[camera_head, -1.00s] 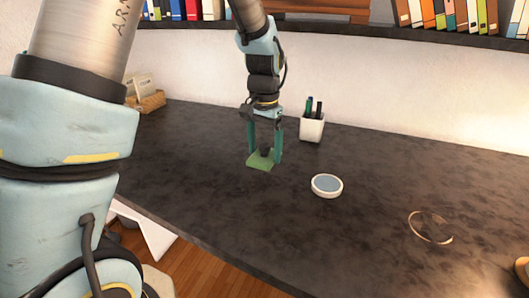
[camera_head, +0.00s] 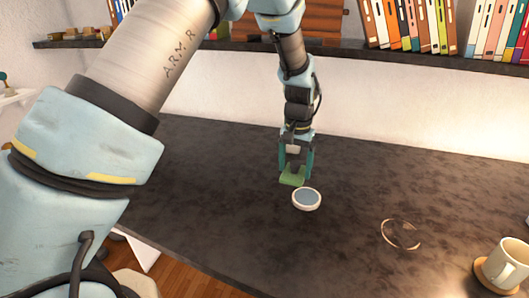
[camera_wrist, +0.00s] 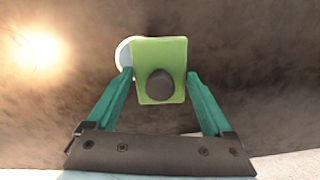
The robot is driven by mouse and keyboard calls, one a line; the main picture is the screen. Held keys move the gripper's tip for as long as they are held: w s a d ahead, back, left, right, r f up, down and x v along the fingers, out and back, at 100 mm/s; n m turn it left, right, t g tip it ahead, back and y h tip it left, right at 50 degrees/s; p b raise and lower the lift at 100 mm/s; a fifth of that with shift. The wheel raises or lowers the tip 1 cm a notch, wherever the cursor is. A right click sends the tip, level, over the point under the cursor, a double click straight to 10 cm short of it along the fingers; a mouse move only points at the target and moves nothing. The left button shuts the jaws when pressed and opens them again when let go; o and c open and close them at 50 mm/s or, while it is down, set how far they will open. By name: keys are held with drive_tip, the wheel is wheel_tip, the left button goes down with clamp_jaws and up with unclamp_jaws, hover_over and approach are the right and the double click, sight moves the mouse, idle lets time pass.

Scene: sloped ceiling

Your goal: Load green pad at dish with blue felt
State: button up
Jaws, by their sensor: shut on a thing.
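The green pad (camera_head: 291,181) is a small flat green block with a dark round knob on top; it also shows in the wrist view (camera_wrist: 173,57). My gripper (camera_head: 296,172) has its teal fingers on either side of the pad and is shut on it. In the wrist view, the gripper (camera_wrist: 158,84) has the pad upright between and beyond its fingertips. The dish (camera_head: 306,199) is a shallow white round dish with a blue-grey felt inside. It lies just to the right and front of the pad. In the wrist view, the dish (camera_wrist: 124,54) is mostly hidden behind the pad.
The dark tabletop (camera_head: 230,215) is mostly clear around the dish. A thin ring (camera_head: 400,234) lies to the right. A white mug (camera_head: 506,264) stands on a coaster at the right front. A book shelf (camera_head: 420,57) runs along the back wall.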

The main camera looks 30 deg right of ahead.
sight(306, 196)
drive_tip(key=shift+s+d+f+b, duration=0.45)
drive_tip(key=shift+d+f, duration=0.15)
drive_tip(key=shift+f, duration=0.5)
drive_tip(key=shift+s+d+f+b, duration=0.4)
drive_tip(key=shift+d+f, duration=0.2)
drive_tip(key=shift+f, duration=0.55)
drive_tip(key=shift+s+d+f+b, duration=0.35)
drive_tip(key=shift+d+f+b, duration=0.2)
drive_tip(key=shift+f, duration=0.55)
drive_tip(key=shift+f, duration=0.55)
drive_tip(key=shift+r, duration=0.1)
wheel_tip(306, 196, up, 7)
drive_tip(key=p, duration=0.4)
idle(0.4)
